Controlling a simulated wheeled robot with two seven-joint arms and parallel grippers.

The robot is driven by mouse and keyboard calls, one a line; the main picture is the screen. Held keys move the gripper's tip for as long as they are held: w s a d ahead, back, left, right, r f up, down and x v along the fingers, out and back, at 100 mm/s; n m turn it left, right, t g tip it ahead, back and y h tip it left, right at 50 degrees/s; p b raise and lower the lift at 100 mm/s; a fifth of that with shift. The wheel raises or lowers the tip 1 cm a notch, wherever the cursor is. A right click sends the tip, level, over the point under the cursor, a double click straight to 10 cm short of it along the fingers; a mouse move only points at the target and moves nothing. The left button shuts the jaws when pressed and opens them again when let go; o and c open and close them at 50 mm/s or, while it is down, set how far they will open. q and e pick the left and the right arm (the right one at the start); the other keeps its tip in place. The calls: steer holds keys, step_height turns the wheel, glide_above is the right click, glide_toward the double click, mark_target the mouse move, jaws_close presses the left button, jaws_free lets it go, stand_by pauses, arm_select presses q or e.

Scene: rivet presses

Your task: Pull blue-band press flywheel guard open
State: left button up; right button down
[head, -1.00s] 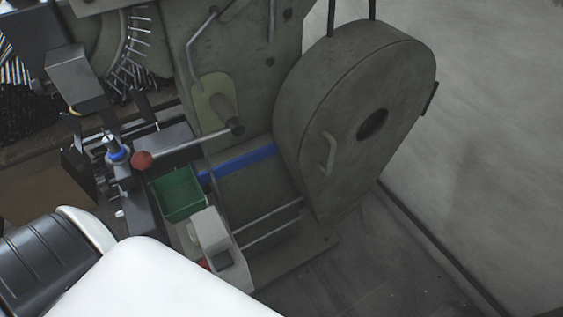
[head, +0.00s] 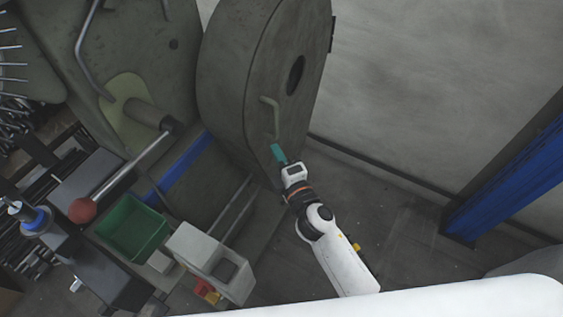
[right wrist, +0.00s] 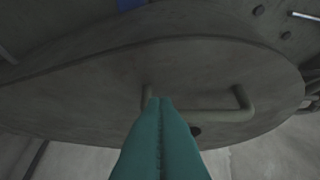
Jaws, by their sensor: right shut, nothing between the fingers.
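The blue-band press shows in the head view, with its blue band (head: 182,166) low on its body. Its grey flywheel guard (head: 225,75) is a large rounded cover, flush against the press. A bent bar handle (head: 271,116) sticks out of the guard's face; it also shows in the right wrist view (right wrist: 215,115). My right gripper (head: 277,150) has teal fingers, is shut and empty, and is just below the handle. In the right wrist view the fingertips (right wrist: 160,101) overlap the handle's left end; I cannot tell if they touch. My left gripper is not in view.
A green bin (head: 133,227), a grey box (head: 208,260) and a red-knobbed lever (head: 83,210) are at the press's front left. A blue post (head: 505,195) stands at the right by the grey wall (head: 420,80). The floor between is clear.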

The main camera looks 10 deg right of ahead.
mark_target(264, 128)
steer(key=shift+x, duration=2.05)
steer(key=shift+d, duration=0.15)
